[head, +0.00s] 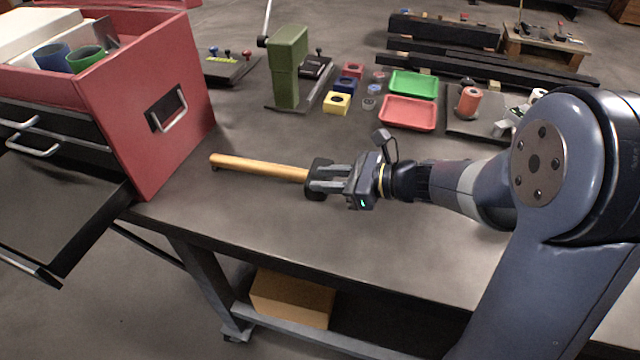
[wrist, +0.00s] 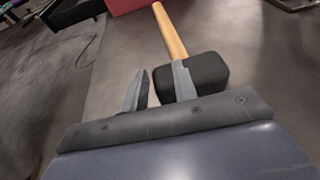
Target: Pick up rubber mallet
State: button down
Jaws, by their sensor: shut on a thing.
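The rubber mallet (head: 260,168) has a light wooden handle and a black head. In the head view its handle points left across the grey bench, with the head at the handle's right end. My gripper (head: 318,178) reaches in from the right and is shut on the mallet at its head. The fingers partly hide the head. In the wrist view the mallet (wrist: 170,32) has its handle pointing up and away. The black head lies at my gripper (wrist: 160,80), one finger in front of it. I cannot tell whether the mallet is clear of the bench.
A red drawer cabinet (head: 178,75) stands at the left, with an open drawer (head: 60,195) low down. A green press (head: 288,65), coloured blocks, a green tray (head: 413,84) and a red tray (head: 408,112) stand behind. The bench's front edge is near; bare bench surrounds the mallet.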

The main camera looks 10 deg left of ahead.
notch_tip(320, 180, up, 7)
jog(key=s+g+p, duration=0.1)
jog(key=shift+s+h, duration=0.35)
jog(key=shift+h, duration=0.05)
jog(key=shift+f, duration=0.1)
jog(key=shift+c, duration=2.2)
grip_release()
jog(key=shift+d, duration=0.1)
